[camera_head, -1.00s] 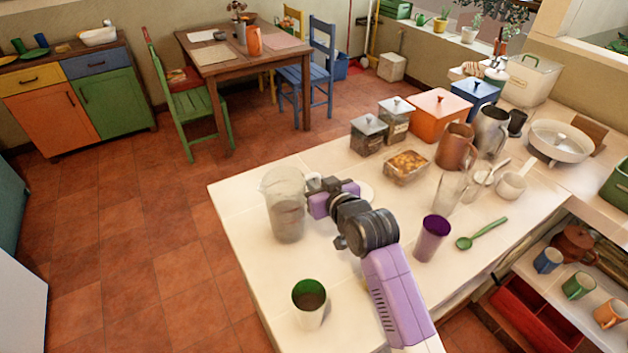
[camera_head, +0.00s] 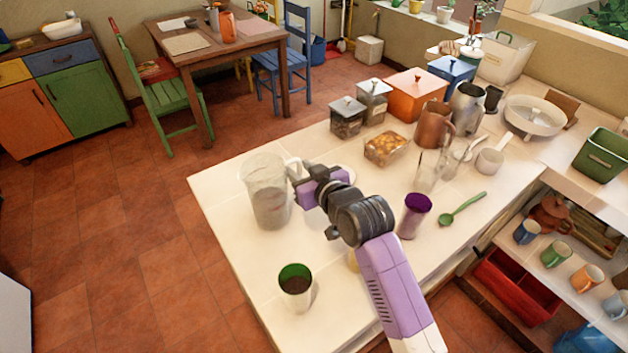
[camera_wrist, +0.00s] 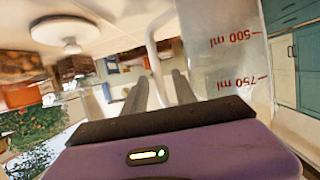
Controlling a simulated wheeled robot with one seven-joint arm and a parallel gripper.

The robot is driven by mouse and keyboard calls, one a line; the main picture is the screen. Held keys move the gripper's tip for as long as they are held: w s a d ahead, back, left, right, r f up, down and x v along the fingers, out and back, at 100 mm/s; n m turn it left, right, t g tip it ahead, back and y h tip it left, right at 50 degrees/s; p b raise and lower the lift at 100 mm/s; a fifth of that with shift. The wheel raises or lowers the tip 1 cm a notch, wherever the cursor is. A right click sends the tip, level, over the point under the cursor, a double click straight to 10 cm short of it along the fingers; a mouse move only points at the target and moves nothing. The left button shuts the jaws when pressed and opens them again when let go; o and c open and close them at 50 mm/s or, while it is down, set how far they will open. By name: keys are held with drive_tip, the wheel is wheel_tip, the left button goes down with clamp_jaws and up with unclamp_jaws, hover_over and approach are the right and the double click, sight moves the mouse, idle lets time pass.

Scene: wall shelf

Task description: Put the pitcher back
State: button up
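The pitcher (camera_head: 268,195) is a clear measuring jug. It stands upright on the white counter near its left edge, its handle facing right. In the wrist view, its wall (camera_wrist: 238,50) shows upside-down red marks for 500 and 750 ml. My gripper (camera_head: 300,178) is at the handle side. In the wrist view, the pale handle (camera_wrist: 155,55) runs between the two fingers of my gripper (camera_wrist: 161,76), with a gap seeming to show beside it. The fingers look open around the handle. The exact contact is hidden in the head view.
A green-lined cup (camera_head: 295,290) stands in front of the pitcher, and a purple cup (camera_head: 414,214) is right of my arm. Canisters, a food box (camera_head: 386,149) and a brown jug (camera_head: 433,125) crowd the back. A shelf with mugs and a red bin (camera_head: 515,287) is lower right.

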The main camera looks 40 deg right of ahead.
drive_tip(key=v, duration=0.9)
drive_tip(key=shift+b, duration=0.45)
drive_tip(key=s+r+t+h, duration=0.1)
drive_tip(key=s+r+t, duration=0.2)
drive_tip(key=s+r, duration=0.15)
drive_tip(key=s+a+f, duration=0.2)
drive_tip(key=s, duration=0.8)
drive_tip(key=s+a+f+g+y, duration=0.1)
drive_tip(key=s+a+f, duration=0.2)
drive_tip(key=s, duration=0.7)
drive_tip(key=s+a+f+n+g+y, duration=0.1)
drive_tip(key=s+a+f, duration=0.2)
drive_tip(key=s, duration=0.7)
drive_tip(key=shift+a, duration=0.2)
